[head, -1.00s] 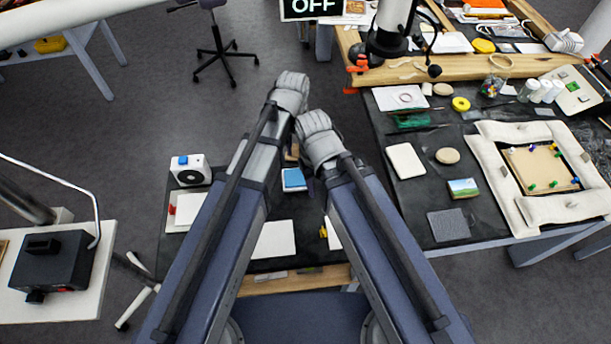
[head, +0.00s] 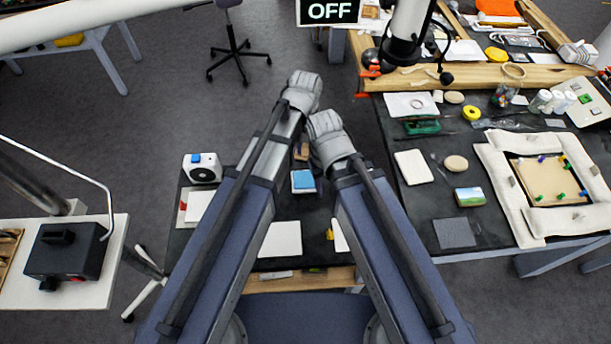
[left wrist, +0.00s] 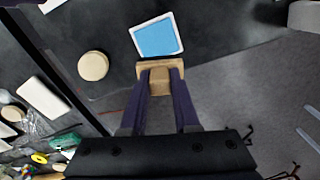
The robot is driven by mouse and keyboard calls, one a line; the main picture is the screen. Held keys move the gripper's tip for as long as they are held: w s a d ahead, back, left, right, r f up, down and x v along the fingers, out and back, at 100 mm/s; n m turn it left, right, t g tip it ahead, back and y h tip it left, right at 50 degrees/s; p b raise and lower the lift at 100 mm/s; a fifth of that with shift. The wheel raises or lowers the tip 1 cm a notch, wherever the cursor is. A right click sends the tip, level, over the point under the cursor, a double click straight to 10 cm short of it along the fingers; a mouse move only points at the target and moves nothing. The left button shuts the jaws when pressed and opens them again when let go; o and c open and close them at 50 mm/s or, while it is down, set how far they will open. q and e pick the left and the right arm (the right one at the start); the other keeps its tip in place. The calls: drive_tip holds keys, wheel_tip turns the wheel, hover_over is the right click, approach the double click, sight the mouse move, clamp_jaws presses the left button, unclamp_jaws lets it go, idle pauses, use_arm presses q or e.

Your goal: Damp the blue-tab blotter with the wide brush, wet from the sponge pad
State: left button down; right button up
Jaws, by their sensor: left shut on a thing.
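My left gripper (left wrist: 160,88) is shut on the wide brush (left wrist: 160,76), a pale wooden block with a broad end, held between the purple fingers. The sponge pad (left wrist: 157,37), blue in a white tray, lies just beyond the brush's broad end in the left wrist view; I cannot tell whether they touch. In the head view the pad (head: 303,182) shows between my forearms, with the tan brush (head: 302,152) above it in the picture. White blotter sheets lie on the dark table: one in the middle (head: 281,239), one with a red tab (head: 199,206), one beside a yellow tab (head: 341,236). No blue tab shows clearly. My right gripper is hidden.
A white device with a black dial (head: 203,168) stands at the table's left corner. The right-hand table holds a white pad (head: 413,167), a round tan disc (head: 456,163), a grey square (head: 454,233) and a padded frame (head: 508,205). Open floor lies beyond the near table.

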use_arm(q)
drive_tip(key=shift+f, duration=0.1)
use_arm(e)
drive_tip(key=shift+f, duration=0.1)
use_arm(q)
drive_tip(key=f+b, duration=0.2)
drive_tip(key=s+f+b, duration=0.1)
drive_tip(key=f+b, duration=0.1)
drive_tip(key=s+f+b, duration=0.1)
drive_tip(key=f+b, duration=0.1)
drive_tip(key=shift+f+b, duration=0.25)
drive_tip(key=shift+b, duration=0.1)
use_arm(e)
wheel_tip(320, 180, down, 6)
drive_tip(key=shift+f, duration=0.2)
use_arm(q)
drive_tip(key=shift+f+b, duration=0.5)
drive_tip(key=shift+b, duration=0.05)
use_arm(e)
drive_tip(key=shift+f, duration=0.55)
idle(1.1)
use_arm(q)
wheel_tip(320, 180, up, 7)
drive_tip(key=p, duration=0.7)
use_arm(e)
wheel_tip(320, 180, up, 7)
use_arm(q)
drive_tip(key=shift+f, duration=0.15)
use_arm(e)
drive_tip(key=shift+f, duration=0.15)
